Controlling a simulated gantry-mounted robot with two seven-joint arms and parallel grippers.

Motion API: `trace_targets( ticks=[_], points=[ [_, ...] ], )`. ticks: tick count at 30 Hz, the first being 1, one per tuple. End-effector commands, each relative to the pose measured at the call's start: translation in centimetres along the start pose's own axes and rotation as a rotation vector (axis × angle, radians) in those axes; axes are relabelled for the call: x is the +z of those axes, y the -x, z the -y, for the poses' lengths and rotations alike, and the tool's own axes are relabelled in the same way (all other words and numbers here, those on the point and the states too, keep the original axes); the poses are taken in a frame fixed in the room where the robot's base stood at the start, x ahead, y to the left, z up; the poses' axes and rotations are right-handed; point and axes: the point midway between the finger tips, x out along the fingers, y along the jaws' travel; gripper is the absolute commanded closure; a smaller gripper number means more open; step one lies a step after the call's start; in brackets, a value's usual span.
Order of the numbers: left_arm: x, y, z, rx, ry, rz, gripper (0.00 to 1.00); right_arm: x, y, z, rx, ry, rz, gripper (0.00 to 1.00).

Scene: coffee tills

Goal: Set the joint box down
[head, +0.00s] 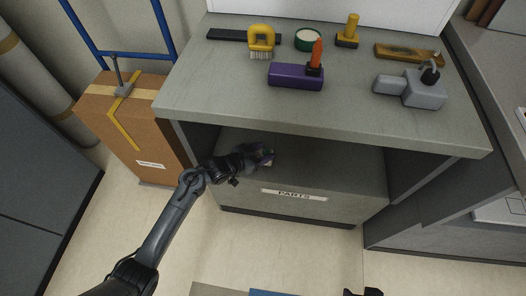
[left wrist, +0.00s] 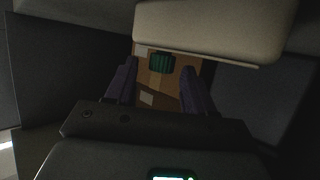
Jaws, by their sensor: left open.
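My left gripper (head: 264,156) reaches into the dark open shelf space under the counter, above the floor of that space. In the left wrist view its two fingers (left wrist: 158,92) stand apart. A small brown piece (left wrist: 163,90) with pale patches and a green ribbed part (left wrist: 161,62) shows between and beyond them. It may be the joint box; the dim light leaves this unclear. I cannot tell whether it touches a finger or rests on the shelf. A dark tip at the bottom edge of the head view may be my right gripper (head: 363,292); its jaws are not readable.
A shelf unit (head: 293,194) labelled PARTS has a grey counter (head: 220,92) above. On the counter stand a purple block (head: 295,77), a yellow brush (head: 261,38) and a grey device (head: 412,90). A cardboard box (head: 140,135) stands left. A beige block (left wrist: 205,30) fills the wrist view's top.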

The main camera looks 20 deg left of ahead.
Motion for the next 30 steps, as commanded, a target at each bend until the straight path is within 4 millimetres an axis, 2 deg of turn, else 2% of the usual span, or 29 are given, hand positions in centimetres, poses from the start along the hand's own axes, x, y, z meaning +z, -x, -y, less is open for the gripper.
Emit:
trace_targets(
  ticks=[15,21,25,30],
  points=[
    [-0.2,8.9,0.0,-0.001,-0.001,0.003,0.47,-1.4,4.2,0.1,-0.007,-0.009,-0.002,0.4],
    [-0.1,11.0,0.1,-0.001,0.0,0.002,0.47,-1.6,4.9,0.0,-0.008,-0.009,-0.002,0.4],
    [0.1,11.6,-0.1,-0.004,-0.001,0.007,0.47,-1.7,5.0,0.0,-0.007,-0.009,-0.002,0.4],
    [1.0,12.4,-1.3,-0.06,-0.016,0.084,0.47,-1.6,5.0,0.0,-0.006,-0.008,-0.002,0.4]
  ],
)
